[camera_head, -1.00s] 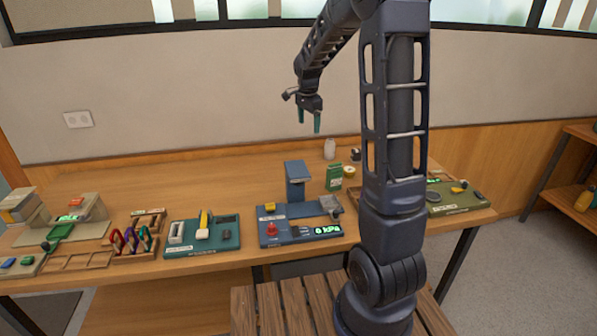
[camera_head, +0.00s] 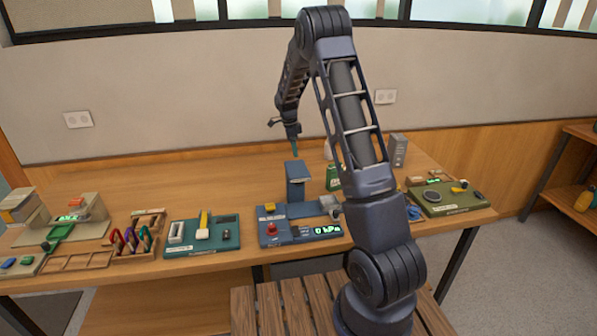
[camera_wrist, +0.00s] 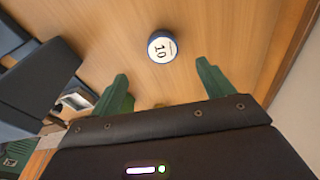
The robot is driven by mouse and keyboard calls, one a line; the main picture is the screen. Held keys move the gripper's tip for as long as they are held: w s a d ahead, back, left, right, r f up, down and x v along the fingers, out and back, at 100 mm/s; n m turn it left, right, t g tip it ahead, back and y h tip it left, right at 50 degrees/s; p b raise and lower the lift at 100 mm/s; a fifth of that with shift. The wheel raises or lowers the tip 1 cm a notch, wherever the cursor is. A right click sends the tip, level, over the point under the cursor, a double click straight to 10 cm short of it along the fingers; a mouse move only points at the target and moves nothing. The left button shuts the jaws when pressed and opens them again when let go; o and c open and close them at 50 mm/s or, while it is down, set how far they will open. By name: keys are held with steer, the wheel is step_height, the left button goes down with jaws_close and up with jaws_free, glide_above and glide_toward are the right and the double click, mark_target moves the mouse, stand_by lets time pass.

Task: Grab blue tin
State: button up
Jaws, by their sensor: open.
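A round tin (camera_wrist: 162,46) with a dark blue rim and a white top marked "10" stands on bare wood in the wrist view. I cannot make it out in the head view. My gripper (camera_wrist: 162,72) is open and empty, its two green fingers wide apart, with the tin beyond the fingertips and apart from them. In the head view my gripper (camera_head: 295,148) points down above the back of the table, just above the blue press column.
The blue press (camera_head: 298,180) stands close under my gripper. A green box (camera_head: 333,180) is to its right, partly behind my arm. A teal tray (camera_head: 200,240) is left of the press. The back left of the table (camera_head: 190,180) is clear. The wall is behind.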

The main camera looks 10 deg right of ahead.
steer(key=f, duration=0.3)
steer(key=d+f, duration=0.1)
steer(key=f, duration=0.5)
steer(key=shift+w+d+f, duration=0.1)
steer(key=shift+d+f, duration=0.05)
steer(key=shift+d, duration=0.25)
steer(key=shift+c, duration=0.2)
